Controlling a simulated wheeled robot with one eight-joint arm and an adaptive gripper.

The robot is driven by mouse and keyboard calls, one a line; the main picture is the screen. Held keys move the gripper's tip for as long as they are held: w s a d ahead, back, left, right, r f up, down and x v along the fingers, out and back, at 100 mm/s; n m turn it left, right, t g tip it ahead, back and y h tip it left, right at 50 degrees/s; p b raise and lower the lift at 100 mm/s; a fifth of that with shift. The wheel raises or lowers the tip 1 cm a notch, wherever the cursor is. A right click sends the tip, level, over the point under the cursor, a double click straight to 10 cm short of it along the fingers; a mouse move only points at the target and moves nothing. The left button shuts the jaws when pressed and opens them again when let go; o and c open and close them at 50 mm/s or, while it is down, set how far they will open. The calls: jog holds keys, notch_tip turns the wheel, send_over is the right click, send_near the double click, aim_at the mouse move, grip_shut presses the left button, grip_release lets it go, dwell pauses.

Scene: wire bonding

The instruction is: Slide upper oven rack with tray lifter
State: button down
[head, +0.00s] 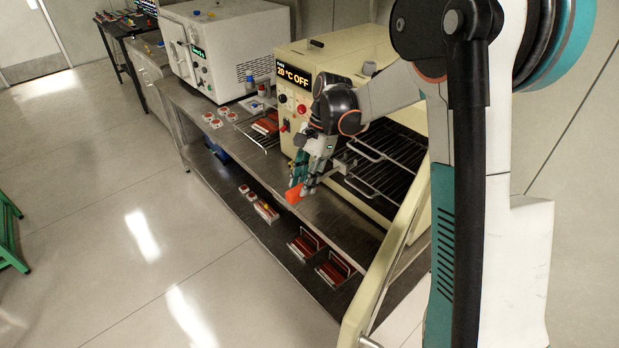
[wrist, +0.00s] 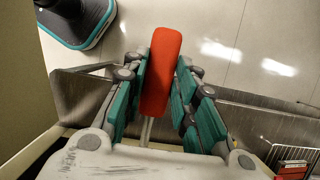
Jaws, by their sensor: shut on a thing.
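My gripper (head: 308,178) is in front of the open cream oven (head: 350,55) and shut on the red handle of the tray lifter (head: 294,195). In the wrist view the handle (wrist: 162,70) lies between the teal finger pads of my gripper (wrist: 160,95), with a thin metal rod running back below it. The lifter's far end is mostly hidden, so I cannot tell whether it touches a rack. The upper oven rack (head: 395,147) is a dark wire grid inside the oven. A lower wire rack (head: 372,188) shows below it.
The oven door (head: 385,270) hangs open at the right. A steel bench (head: 215,135) runs along the wall, with a white machine (head: 230,50) farther back. Red-brown racks (head: 335,268) sit on the lower shelf. The floor at left is clear apart from a green stool (head: 10,235).

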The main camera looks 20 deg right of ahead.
aim_at(290, 193)
jog(key=shift+s+a, duration=0.35)
jog(key=shift+a, duration=0.3)
jog(key=shift+s+a, duration=0.3)
jog(key=shift+a, duration=0.4)
jog(key=shift+s+a, duration=0.35)
jog(key=shift+a, duration=0.3)
